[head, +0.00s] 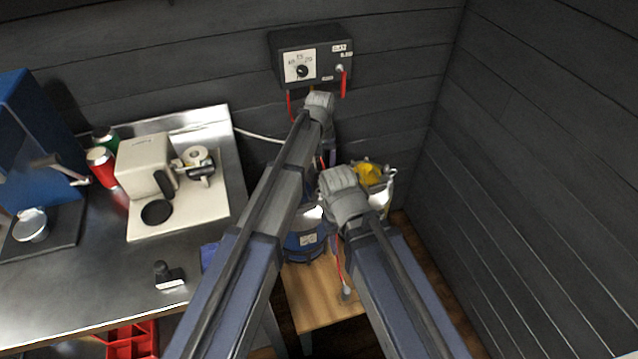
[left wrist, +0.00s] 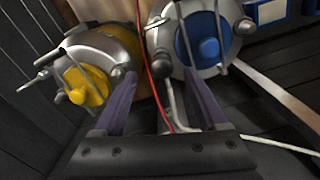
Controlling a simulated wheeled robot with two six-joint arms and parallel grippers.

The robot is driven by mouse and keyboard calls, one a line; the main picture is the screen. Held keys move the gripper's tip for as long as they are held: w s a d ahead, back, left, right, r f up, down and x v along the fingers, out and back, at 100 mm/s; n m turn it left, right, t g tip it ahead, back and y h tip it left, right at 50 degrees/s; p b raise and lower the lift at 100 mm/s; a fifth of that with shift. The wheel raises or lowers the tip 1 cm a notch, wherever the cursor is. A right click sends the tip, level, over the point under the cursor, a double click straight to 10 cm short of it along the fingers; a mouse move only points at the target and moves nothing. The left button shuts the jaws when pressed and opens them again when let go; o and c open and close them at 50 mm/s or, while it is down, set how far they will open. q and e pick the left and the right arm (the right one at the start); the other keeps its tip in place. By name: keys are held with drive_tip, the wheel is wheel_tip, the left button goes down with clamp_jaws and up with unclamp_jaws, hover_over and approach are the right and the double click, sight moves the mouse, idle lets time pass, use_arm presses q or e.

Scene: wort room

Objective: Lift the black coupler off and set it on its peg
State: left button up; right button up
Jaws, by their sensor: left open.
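I cannot make out a clearly black coupler on the kegs. In the left wrist view, a metal fitting with a yellow centre (left wrist: 88,82) is at the left and one with a blue centre (left wrist: 208,48) is at the right. A grey handle-like part (left wrist: 172,95) and a red line lie between them. My left gripper (left wrist: 163,82) is open, its purple fingers apart, with nothing visibly gripped. In the head view it (head: 328,157) is largely hidden by its arm, above the blue keg (head: 305,243). My right gripper's fingers are hidden behind its wrist, near the yellow-topped keg (head: 371,173).
A dark control box (head: 310,57) with a dial is on the back wall. A wooden platform (head: 312,302) is under the blue keg. The steel bench (head: 90,265) at left holds a white appliance (head: 147,165) and a small black labelled item (head: 169,277). The right wall is close.

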sight(319, 175)
use_arm(q)
drive_tip(key=shift+w+a+f+b, duration=0.15)
drive_tip(key=shift+f+b, duration=2.45)
drive_tip(key=shift+b, duration=0.05)
drive_tip(key=shift+r, duration=0.1)
clamp_jaws()
